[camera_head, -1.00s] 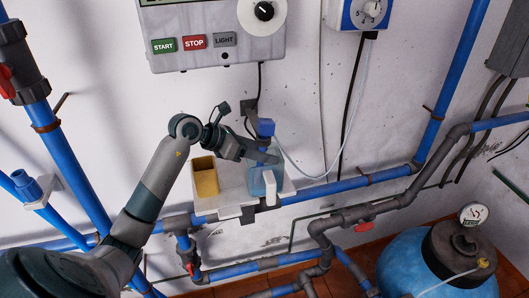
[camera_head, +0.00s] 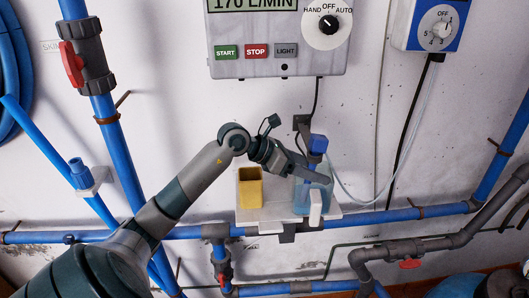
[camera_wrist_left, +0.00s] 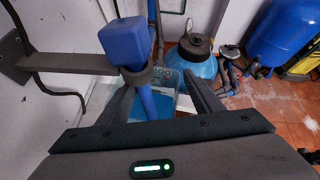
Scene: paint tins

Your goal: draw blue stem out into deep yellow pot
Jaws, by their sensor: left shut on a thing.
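The blue stem (camera_wrist_left: 148,100) has a block-shaped blue head that also shows in the head view (camera_head: 318,144). In the left wrist view it passes upright through a dark ring at the end of a wall bracket (camera_wrist_left: 75,63). My left gripper (camera_head: 318,176) is shut on the stem below the ring and in front of the clear container (camera_head: 301,195) with blue liquid. The stem's lower end is hidden. The deep yellow pot (camera_head: 250,188) stands upright to the left of the container, on the same white shelf (camera_head: 268,214). My right gripper is out of view.
A control panel (camera_head: 279,68) and a blue-and-white dial box (camera_head: 431,25) hang above. A pale hose (camera_head: 365,200) loops to the right of the stem. Blue pipes (camera_head: 400,215) run along the wall at shelf height. A blue tank (camera_wrist_left: 200,65) stands below.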

